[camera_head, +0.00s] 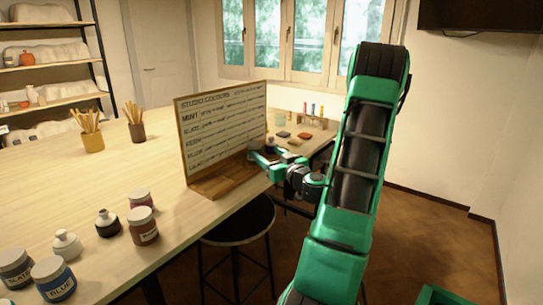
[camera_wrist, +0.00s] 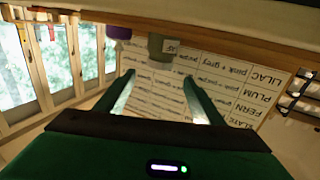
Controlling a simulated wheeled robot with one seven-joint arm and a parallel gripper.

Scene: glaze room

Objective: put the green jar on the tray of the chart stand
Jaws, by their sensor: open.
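The chart stand (camera_head: 225,125) stands upright on the long table, with its wooden tray (camera_head: 213,187) along the foot. My gripper (camera_head: 262,154) is at the right end of the tray, in front of the board. The wrist view is upside down. In it my gripper (camera_wrist: 159,77) is open, its two fingers apart with nothing between them. A small grey-green jar (camera_wrist: 161,46) with a label is just beyond the fingertips, in front of the chart and against the wooden strip. It appears to stand on the tray; its base is not clear. I cannot make it out in the head view.
Several jars, including a blue-labelled one (camera_head: 54,279) and a brown one (camera_head: 143,226), stand at the table's near left. Pencil pots (camera_head: 93,142) stand farther back. A black stool (camera_head: 238,220) is below the table edge. A purple thing (camera_wrist: 118,32) is beside the jar.

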